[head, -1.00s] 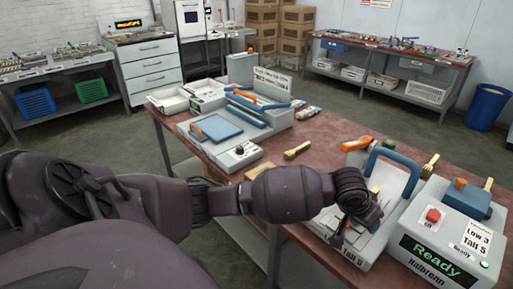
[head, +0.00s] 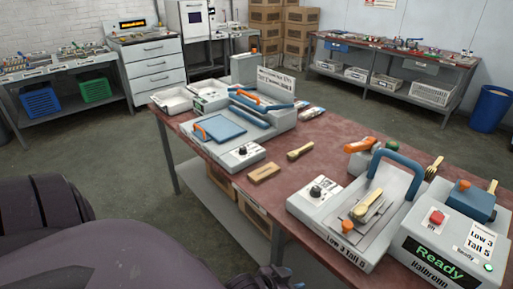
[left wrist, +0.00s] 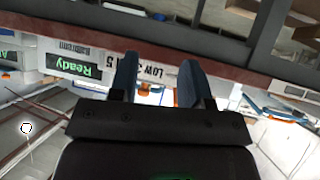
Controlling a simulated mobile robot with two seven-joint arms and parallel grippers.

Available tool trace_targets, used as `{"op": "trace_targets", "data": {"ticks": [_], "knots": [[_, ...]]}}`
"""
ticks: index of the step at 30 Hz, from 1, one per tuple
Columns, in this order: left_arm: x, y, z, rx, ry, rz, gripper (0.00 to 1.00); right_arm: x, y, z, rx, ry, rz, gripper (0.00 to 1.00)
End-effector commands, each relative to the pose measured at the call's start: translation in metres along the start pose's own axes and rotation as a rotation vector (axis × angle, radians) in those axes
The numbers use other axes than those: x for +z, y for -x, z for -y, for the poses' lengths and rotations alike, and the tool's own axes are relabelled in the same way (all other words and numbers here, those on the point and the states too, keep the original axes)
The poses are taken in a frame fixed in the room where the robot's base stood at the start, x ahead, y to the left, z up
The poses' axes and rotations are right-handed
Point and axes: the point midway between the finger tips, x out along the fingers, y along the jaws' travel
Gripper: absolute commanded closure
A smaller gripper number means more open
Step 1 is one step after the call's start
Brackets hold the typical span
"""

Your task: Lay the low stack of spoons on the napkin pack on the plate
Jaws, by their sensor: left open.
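A stack of wooden spoons (head: 369,204) lies on the plate (head: 384,222) of the front press, under its blue arch handle (head: 400,160). Whether a napkin pack is beneath it is too small to tell. An orange knob (head: 348,226) sits beside the spoons. My left gripper (head: 276,279) is low at the bottom edge of the head view, in front of the table, apart from the spoons. In the left wrist view its two blue fingers (left wrist: 158,85) are spread with nothing held between them. My right gripper is not in view.
Another spoon stack (head: 300,151) and a flat tan block (head: 264,172) lie on the red table. More spoons (head: 434,167) show behind the press. A box with a green "Ready" display (head: 437,256) stands at right. A blue-handled machine (head: 240,110) stands at the back left.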

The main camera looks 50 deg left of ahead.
Motion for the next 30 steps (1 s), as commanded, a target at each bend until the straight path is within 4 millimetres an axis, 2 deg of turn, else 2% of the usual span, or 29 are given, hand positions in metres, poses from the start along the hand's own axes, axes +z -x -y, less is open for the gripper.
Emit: {"op": "trace_targets", "data": {"ticks": [1,3,9,30], "knots": [[0.016,0.013,0.008,-0.036,-0.006,-0.002,0.56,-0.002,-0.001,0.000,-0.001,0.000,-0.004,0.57],[0.032,0.028,0.017,-0.082,-0.029,-0.010,0.56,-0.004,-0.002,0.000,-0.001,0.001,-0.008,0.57],[0.057,0.056,0.035,-0.163,-0.081,-0.017,0.56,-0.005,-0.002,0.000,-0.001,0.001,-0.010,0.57],[0.061,0.060,0.037,-0.174,-0.091,-0.017,0.56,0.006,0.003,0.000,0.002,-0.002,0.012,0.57]]}}
